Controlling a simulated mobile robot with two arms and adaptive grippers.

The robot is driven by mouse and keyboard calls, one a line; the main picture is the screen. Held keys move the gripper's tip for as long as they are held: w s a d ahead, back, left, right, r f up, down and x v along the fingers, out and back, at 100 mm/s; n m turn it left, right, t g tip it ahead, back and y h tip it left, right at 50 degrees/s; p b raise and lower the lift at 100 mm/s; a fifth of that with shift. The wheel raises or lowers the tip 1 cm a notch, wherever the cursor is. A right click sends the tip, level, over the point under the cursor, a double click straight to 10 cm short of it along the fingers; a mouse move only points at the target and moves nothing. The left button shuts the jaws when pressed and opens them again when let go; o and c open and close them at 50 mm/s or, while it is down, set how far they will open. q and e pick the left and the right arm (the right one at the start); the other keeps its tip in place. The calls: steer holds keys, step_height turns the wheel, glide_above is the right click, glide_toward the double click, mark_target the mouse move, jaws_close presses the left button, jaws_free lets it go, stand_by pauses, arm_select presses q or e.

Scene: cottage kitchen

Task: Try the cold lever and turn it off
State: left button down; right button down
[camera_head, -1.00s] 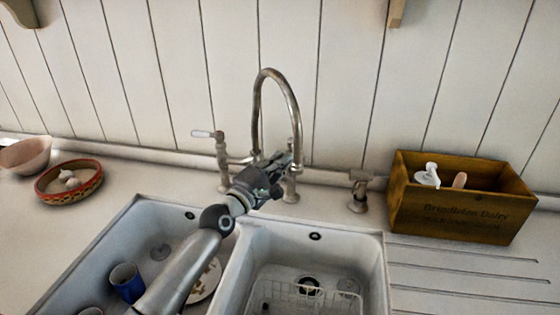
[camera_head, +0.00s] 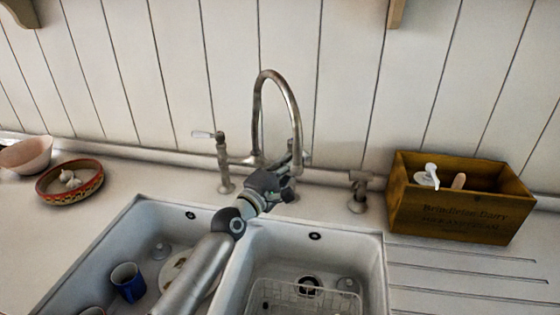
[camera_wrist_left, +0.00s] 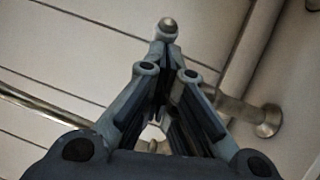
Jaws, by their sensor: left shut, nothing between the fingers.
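The bridge tap (camera_head: 293,100) with a tall curved spout stands behind the sinks. Its left lever (camera_head: 203,134) has a white handle pointing left. The right-hand valve is mostly hidden behind my left gripper (camera_head: 294,158); a small bit of metal (camera_head: 307,158) shows just right of the fingers. I cannot read any cold marking. The gripper is shut and empty, beside the right side of the tap. In the left wrist view the closed fingers (camera_wrist_left: 165,55) point at a rounded metal tip (camera_wrist_left: 167,27); I cannot tell whether they touch. My right gripper is out of view.
A wooden crate (camera_head: 462,216) stands at the right, with a small fitting (camera_head: 358,190) to its left. The double sink holds a blue mug (camera_head: 128,283) and a wire rack (camera_head: 300,297). A patterned bowl (camera_head: 92,186) sits at the left.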

arm_select(q)
steer(key=d, duration=0.4)
steer(key=shift+w, duration=0.25)
steer(key=shift+w+d+b, duration=0.25)
steer(key=shift+d+b, duration=0.2)
steer(key=shift+d, duration=0.1)
steer(key=shift+w+d, duration=0.25)
steer(key=shift+d, duration=0.05)
steer(key=shift+w+d, duration=0.25)
steer(key=shift+d, duration=0.05)
steer(key=shift+s+f, duration=0.1)
